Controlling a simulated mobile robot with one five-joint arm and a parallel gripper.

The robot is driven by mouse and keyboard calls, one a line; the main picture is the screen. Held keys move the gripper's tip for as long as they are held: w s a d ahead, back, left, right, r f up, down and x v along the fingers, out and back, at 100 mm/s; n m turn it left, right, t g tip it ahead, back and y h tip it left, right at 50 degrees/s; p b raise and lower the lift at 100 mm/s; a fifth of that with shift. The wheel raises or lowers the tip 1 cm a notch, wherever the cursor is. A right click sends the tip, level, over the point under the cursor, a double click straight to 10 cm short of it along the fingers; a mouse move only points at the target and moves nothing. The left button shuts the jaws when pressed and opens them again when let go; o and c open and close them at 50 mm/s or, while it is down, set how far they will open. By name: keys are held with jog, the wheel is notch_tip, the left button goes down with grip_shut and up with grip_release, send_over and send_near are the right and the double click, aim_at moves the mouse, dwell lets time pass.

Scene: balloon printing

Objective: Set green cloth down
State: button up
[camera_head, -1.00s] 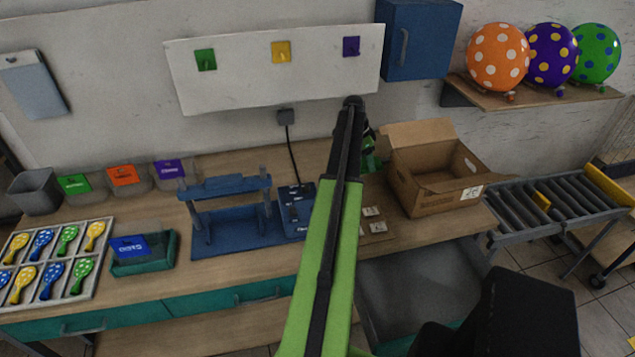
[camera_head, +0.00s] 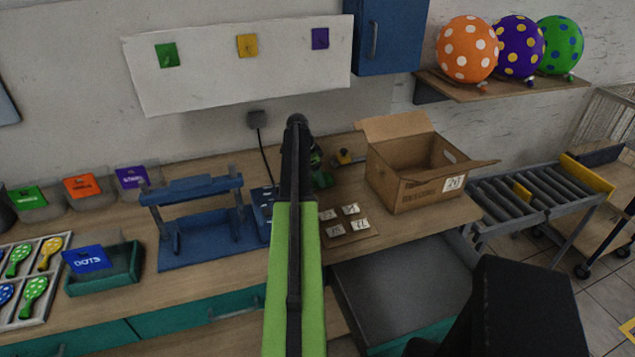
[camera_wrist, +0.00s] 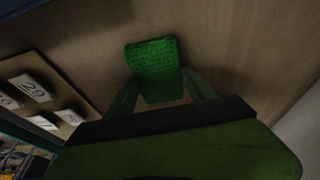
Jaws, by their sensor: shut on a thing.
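The green cloth (camera_wrist: 154,68) shows in the wrist view as a small dotted green block between the two fingers of my gripper (camera_wrist: 162,95). My gripper is shut on it. Wood tabletop lies behind the cloth; I cannot tell whether the cloth touches it. In the head view my arm hides most of the gripper (camera_head: 318,168), and a bit of green shows at the cloth (camera_head: 322,179). The gripper is over the workbench (camera_head: 408,232), between the blue press (camera_head: 205,240) and the cardboard box (camera_head: 405,190).
Numbered tags on a small board (camera_head: 362,236) lie just in front of the gripper. The cardboard box stands close on the right, beside a roller conveyor (camera_head: 530,200). Bare wood shows around the cloth.

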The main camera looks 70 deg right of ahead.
jog(key=shift+f, duration=0.1)
jog(key=o, duration=1.3)
jog(key=p+v, duration=1.1)
jog(key=v, duration=0.1)
jog(key=shift+r+p, duration=0.25)
jog(key=shift+p, duration=0.1)
